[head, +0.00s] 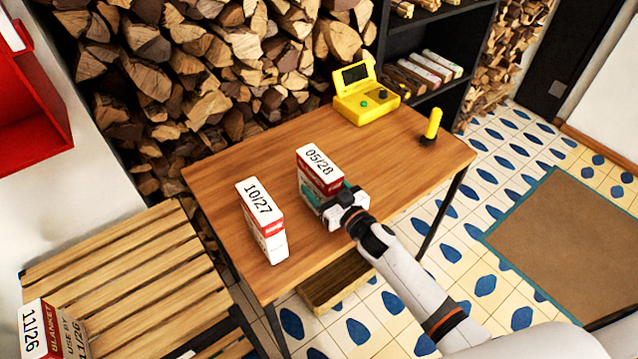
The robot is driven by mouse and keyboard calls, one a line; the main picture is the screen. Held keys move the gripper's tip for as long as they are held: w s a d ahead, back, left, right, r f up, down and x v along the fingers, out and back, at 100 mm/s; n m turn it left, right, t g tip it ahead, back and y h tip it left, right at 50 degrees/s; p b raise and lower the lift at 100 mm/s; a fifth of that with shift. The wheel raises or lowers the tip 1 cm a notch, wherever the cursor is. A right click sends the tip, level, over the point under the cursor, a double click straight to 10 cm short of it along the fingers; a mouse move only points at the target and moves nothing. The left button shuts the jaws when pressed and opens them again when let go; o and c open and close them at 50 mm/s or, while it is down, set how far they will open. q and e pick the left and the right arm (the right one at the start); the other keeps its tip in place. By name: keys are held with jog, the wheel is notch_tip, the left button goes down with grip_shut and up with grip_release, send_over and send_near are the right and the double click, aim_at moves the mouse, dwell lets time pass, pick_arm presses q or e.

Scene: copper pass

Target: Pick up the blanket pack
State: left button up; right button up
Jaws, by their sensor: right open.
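A white and red box marked 05/28 (318,160) stands upright on the wooden table (400,160). My right gripper (338,200) is at the near right side of this box and covers its lower part. It is open; I cannot tell whether its fingers touch the box. A similar box marked 10/27 (262,222) stands to the left on the same table, apart from the gripper. A third box, marked 11/26 and printed BLANKET (52,332), is on the slatted bench at the lower left, cut off by the frame. My left gripper is not in view.
A yellow device (366,103) with a raised lid and a yellow-handled object (431,127) stand at the table's far right. Stacked firewood (200,70) lies behind the table. A slatted wooden bench (130,265) is at left, a red cabinet (35,100) above it.

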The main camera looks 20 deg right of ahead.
jog(key=shift+w+a, duration=0.1)
jog(key=shift+w, duration=0.15)
jog(key=c, duration=1.4)
jog(key=shift+r, duration=0.15)
jog(key=shift+c, duration=0.4)
